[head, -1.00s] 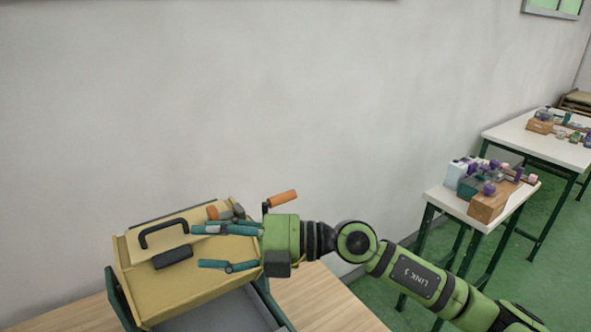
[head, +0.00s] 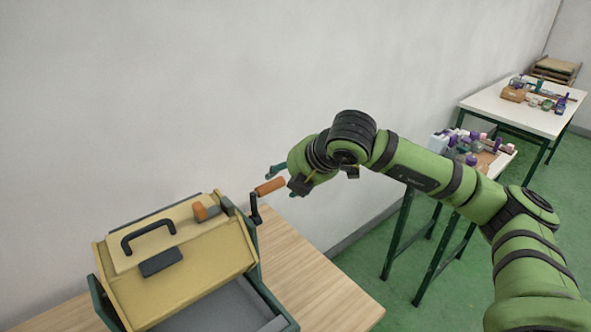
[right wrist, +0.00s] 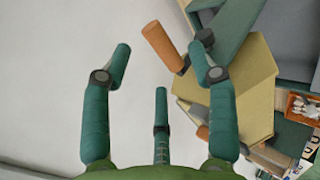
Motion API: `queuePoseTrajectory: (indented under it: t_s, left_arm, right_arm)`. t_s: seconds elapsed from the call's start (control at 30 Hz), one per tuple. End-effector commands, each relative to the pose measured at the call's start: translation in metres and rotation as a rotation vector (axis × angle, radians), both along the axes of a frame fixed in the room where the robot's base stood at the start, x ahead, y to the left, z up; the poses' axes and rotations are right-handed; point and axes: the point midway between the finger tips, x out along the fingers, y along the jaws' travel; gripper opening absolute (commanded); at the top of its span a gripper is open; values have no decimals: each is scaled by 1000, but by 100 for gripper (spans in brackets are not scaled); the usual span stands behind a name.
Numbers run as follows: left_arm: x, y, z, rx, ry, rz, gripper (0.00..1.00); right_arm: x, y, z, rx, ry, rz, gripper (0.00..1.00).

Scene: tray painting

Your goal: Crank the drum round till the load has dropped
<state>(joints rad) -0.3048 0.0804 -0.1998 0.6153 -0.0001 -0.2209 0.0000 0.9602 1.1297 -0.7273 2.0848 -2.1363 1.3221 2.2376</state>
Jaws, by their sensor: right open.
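The crank's orange grip (head: 270,187) sticks out to the right from a black crank arm (head: 255,208) on the right side of a yellow-topped box (head: 195,260). My right gripper (head: 283,182) is open beside the grip's outer end. In the right wrist view the orange grip (right wrist: 163,47) appears between the spread teal fingers of the gripper (right wrist: 160,62), none visibly closed on it. I cannot make out the drum or the load. My left gripper is not in view.
The box stands on a wooden table (head: 310,280), bare to its right. Its top carries a black handle (head: 148,236), a black block (head: 160,262) and an orange-and-grey part (head: 206,210). A wall is behind. Two white tables with small objects stand at right.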

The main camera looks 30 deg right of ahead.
Motion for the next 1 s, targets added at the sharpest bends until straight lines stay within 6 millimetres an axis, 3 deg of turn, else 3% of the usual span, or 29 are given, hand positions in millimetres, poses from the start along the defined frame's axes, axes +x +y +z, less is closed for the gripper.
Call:
queuePoseTrajectory:
  t_s: [0.17,0.2,0.4,0.93,0.97,1.0]
  left_arm:
    - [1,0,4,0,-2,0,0]
    - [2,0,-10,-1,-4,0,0]
    - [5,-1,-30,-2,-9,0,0]
    - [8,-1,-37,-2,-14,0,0]
    - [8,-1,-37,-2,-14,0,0]
    - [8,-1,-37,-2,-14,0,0]
  right_arm:
    - [19,3,-20,1,3,1,59]
    - [24,5,-30,3,-1,3,59]
    - [41,7,-46,2,-2,1,59]
    - [50,8,-53,0,2,3,59]
    - [50,8,-53,0,2,3,52]
    - [50,8,-53,0,2,3,36]
